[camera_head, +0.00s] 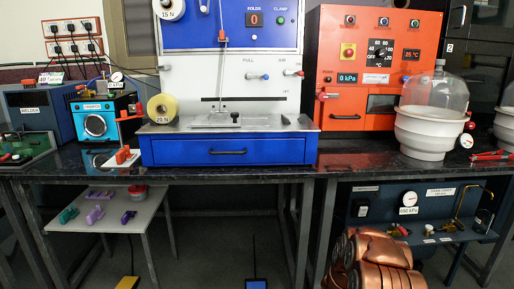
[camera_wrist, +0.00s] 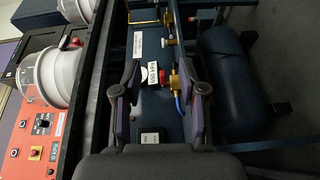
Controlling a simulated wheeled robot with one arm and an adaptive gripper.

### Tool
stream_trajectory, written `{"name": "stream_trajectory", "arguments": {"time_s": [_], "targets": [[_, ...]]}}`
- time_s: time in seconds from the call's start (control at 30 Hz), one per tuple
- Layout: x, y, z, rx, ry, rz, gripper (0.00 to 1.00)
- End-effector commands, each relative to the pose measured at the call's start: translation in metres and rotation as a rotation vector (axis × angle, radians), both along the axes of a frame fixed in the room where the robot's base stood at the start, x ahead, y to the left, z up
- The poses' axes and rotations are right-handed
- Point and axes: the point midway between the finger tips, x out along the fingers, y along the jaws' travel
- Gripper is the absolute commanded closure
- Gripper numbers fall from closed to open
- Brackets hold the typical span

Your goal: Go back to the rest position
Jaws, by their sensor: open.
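My gripper (camera_wrist: 159,68) shows in the wrist view with its two dark, purple-padded fingers spread wide apart. It is open, with nothing held between the fingers. Beyond them is the dark blue vacuum panel (camera_wrist: 147,72) with a gauge label, a red valve and brass fittings. I cannot tell that either finger touches it. My gripper cannot be made out in the head view.
A black bench (camera_head: 90,162) carries a blue press (camera_head: 230,150), an orange oven (camera_head: 335,120) and a clear bell jar (camera_head: 437,90) on a white base. A low side table (camera_head: 160,215) holds small coloured parts. A dark tank (camera_wrist: 232,85) lies right in the wrist view.

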Motion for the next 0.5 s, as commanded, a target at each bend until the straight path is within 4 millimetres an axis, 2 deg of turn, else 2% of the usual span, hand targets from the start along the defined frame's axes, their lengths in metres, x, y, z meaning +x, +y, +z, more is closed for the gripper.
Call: {"name": "stream_trajectory", "arguments": {"time_s": [0.27,0.5], "targets": [[0.019,0.013,0.022,0.124,-0.067,0.058,0.58],[0.043,0.043,0.047,0.287,-0.141,0.142,0.58]]}}
